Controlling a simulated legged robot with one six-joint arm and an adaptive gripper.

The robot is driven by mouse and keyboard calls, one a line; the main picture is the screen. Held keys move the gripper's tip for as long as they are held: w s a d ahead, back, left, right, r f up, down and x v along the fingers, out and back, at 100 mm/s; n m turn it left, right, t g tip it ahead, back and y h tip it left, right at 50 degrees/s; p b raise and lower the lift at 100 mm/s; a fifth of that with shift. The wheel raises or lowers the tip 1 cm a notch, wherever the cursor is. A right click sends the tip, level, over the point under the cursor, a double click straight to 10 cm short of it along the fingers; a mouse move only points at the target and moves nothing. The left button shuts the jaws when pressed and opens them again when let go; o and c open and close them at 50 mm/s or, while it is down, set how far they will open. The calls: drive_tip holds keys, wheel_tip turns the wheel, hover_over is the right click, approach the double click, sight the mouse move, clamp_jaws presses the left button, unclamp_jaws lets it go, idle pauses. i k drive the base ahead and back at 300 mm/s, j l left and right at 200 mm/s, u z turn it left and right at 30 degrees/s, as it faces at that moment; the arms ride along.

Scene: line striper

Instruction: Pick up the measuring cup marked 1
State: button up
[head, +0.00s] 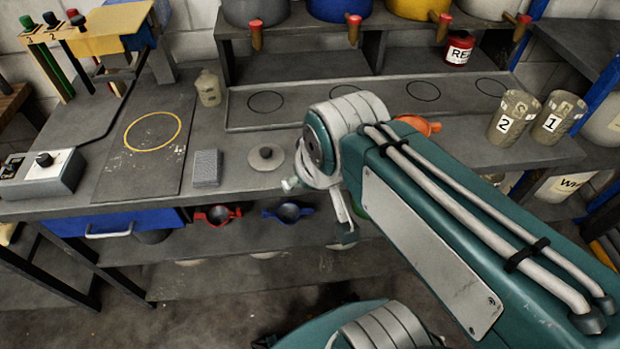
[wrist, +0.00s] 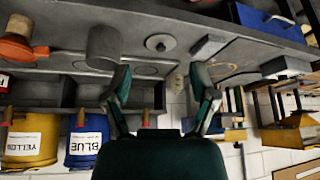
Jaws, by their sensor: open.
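The measuring cup marked 1 (head: 556,119) stands upright at the right end of the bench in the head view. It is a tan, translucent, stained cup with a white label. A similar cup marked 2 (head: 511,119) stands close on its left. My gripper (wrist: 162,92) is open in the wrist view, with nothing between its two fingers. In the head view my gripper is at the bench's front edge, well left of both cups and partly hidden by my arm. I cannot make out either cup in the wrist view.
An orange funnel (head: 420,125) and a red can (head: 458,49) are left of the cups. A grey cylinder (wrist: 104,47) shows in the wrist view. Blue shelf posts (head: 594,92) stand right of the cups.

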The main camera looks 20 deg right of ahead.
sight(562, 110)
drive_tip(key=z, duration=2.35)
drive_tip(key=i+l+u, duration=0.5)
drive_tip(key=i+l, duration=0.15)
drive_tip(key=l, duration=0.25)
drive_tip(key=i+l+u, duration=0.15)
drive_tip(key=l, duration=0.2)
drive_tip(key=i+l+u, duration=0.2)
drive_tip(key=l, duration=0.15)
drive_tip(key=i+l+u, duration=0.15)
drive_tip(key=l, duration=0.25)
